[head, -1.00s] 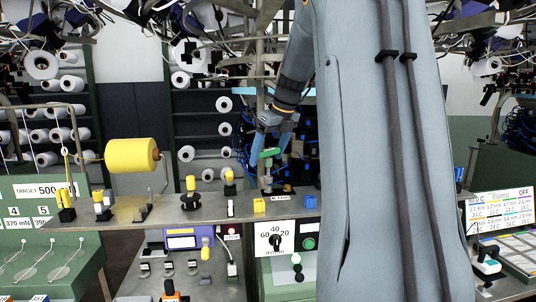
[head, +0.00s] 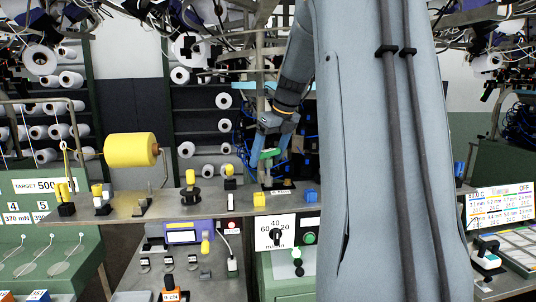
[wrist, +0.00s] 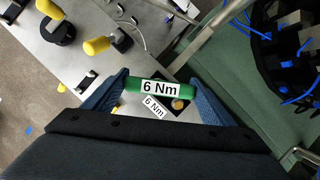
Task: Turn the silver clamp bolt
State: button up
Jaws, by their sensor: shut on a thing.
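My gripper (wrist: 153,90) is shut on a green bar-shaped handle (wrist: 134,83) with a white "6 Nm" label, held crosswise between its blue fingers. In the head view my gripper (head: 270,150) and the green handle show above the back part of the grey bench. Below the handle in the wrist view lies a second "6 Nm" label (wrist: 154,107), beside a small brass-coloured round part (wrist: 178,104) on a dark base. The handle's lower end is hidden, so I cannot tell whether it touches anything. I cannot make out the silver clamp bolt in either view.
My arm hides much of the right side.

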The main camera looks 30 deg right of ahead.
jog(key=shift+f, duration=0.1)
jog(key=o, duration=1.2)
jog(key=shift+c, duration=0.2)
jog(key=b+v, duration=0.3)
jog(key=v, duration=0.4)
jog(key=shift+s+r, duration=0.2)
jog(key=shift+r, duration=0.2)
